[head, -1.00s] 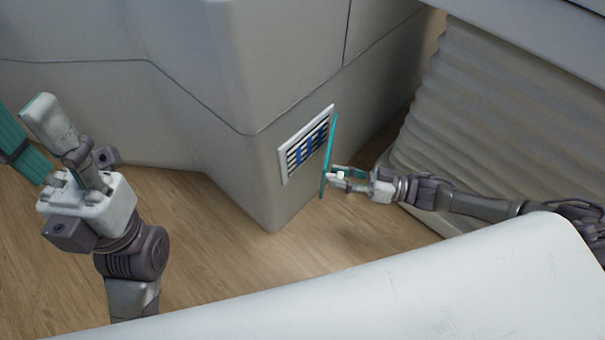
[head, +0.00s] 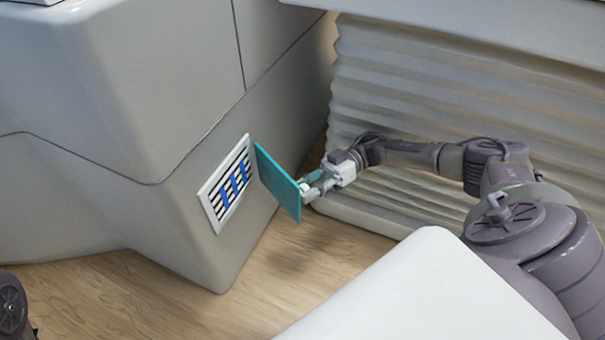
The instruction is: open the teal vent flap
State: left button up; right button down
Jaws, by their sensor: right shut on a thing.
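The teal vent flap (head: 277,181) stands swung out from the right side of the vent (head: 231,184). The vent is a white frame with dark slats and blue strips behind, set low in the grey cabinet wall, and its face is uncovered. My right gripper (head: 307,191) is shut on the flap's outer edge, on the side away from the vent. The fingertips are small and partly hidden by the flap. My left gripper is out of view; only a dark part of my left arm shows at the lower left corner.
The grey cabinet (head: 120,90) fills the left and its corner comes down to the wood floor (head: 160,295). A ribbed beige panel (head: 430,100) stands behind my right arm. Some floor in front of the vent is clear.

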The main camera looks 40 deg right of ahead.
dwell(0.3)
jog(key=c, duration=0.8)
grip_release()
notch_tip(320, 180, up, 10)
